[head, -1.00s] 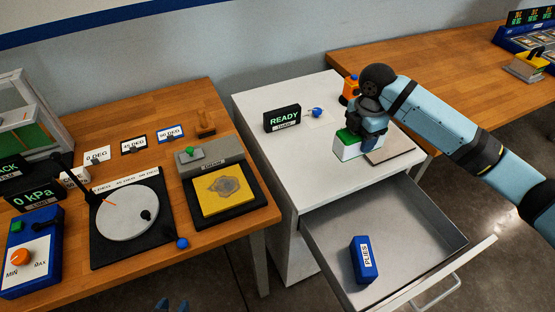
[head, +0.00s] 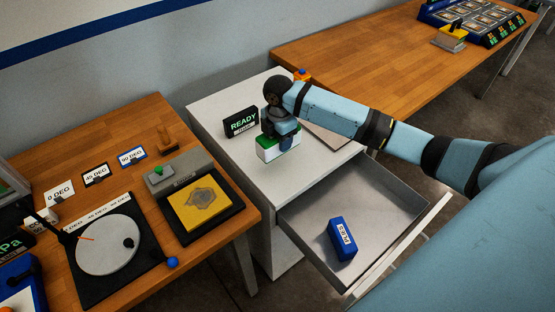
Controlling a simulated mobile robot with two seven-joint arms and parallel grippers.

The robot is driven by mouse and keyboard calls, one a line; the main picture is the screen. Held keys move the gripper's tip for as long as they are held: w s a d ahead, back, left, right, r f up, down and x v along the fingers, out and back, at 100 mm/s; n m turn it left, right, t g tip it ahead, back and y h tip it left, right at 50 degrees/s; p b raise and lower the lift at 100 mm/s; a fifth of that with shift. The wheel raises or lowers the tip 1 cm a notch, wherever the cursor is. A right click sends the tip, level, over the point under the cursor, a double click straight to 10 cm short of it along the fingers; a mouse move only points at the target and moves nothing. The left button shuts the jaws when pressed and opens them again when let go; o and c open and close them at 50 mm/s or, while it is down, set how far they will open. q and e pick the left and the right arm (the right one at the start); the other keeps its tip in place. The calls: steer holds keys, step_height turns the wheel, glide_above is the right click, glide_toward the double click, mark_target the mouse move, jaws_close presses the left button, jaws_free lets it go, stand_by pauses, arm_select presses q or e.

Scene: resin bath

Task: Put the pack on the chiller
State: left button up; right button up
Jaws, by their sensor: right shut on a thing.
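My right gripper (head: 281,128) reaches down over the white cabinet top and is shut on a white box with a green top (head: 279,148). The box is upright; whether its base touches the surface I cannot tell. It is just right of and in front of the black READY sign (head: 241,122), whose small lower label is too small to read. A blue pack labelled PLIES (head: 342,239) lies in the open drawer. I cannot identify the chiller by any readable label. My left gripper is not in view.
The drawer (head: 393,206) stands open below the cabinet top (head: 235,155). A flat tan plate (head: 328,139) lies right of the held box. A left bench holds a round dial (head: 108,244) and a yellow-sheeted tray (head: 203,204). Another wooden bench (head: 370,55) stands behind.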

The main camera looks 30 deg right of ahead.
step_height(320, 180, down, 5)
steer(key=shift+f, duration=2.45)
steer(key=shift+f, duration=0.15)
steer(key=o, duration=1.1)
steer(key=shift+c, duration=0.2)
step_height(320, 180, up, 12)
steer(key=shift+r, duration=0.2)
